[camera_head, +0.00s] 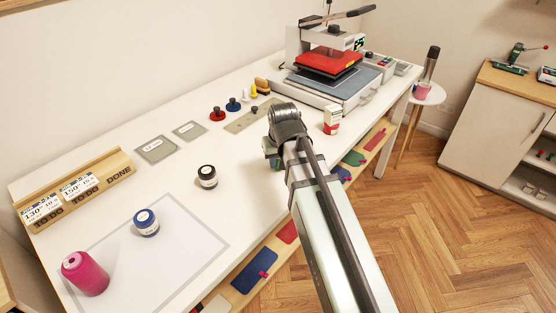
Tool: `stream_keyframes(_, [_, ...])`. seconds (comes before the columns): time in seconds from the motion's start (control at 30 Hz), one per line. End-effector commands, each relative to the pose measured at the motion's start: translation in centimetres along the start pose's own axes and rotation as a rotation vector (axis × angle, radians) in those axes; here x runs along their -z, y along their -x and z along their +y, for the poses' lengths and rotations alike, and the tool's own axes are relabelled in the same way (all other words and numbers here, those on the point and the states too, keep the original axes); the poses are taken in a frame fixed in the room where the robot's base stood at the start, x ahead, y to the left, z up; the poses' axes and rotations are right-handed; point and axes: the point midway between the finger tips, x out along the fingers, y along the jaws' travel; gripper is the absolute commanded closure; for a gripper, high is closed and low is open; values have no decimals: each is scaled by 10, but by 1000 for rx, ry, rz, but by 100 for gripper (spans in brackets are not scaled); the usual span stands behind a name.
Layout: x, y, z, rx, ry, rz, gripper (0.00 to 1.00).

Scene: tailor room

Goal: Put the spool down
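A pink spool (85,273) stands on the white table (110,210) at the lower left, on or at the left edge of a grey-outlined rectangle. It appears upright, with its lean in the picture matching the wide view. My arm reaches in from the bottom and ends in a grey joint over the middle of the table, well to the right of this spool. My gripper's fingers are hidden behind the wrist, so I cannot see whether they hold anything. A second pink item, possibly a spool, (422,91) is on a white stool (428,99) at the back right.
A blue-lidded jar (146,222) and a black-lidded jar (207,177) stand left of my arm. A wooden labelled rack (103,170) is at the left. A heat press (327,65) stands behind my wrist, and a red-and-white box (332,120) to its right.

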Motion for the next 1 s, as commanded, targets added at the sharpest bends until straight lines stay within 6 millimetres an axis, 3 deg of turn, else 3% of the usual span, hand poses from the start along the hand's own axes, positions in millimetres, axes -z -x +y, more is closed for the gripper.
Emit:
stream_keyframes(0.2, [-1,-3,0,0,0,-1,100])
stream_keyframes(0.23, [-1,-3,0,0,0,-1,73])
stream_keyframes(0.5, [-1,-2,0,0,0,0,48])
stream_keyframes(0.83, [0,0,0,0,0,0,48])
stream_keyframes(1.0, [0,13,0,0,0,1,48])
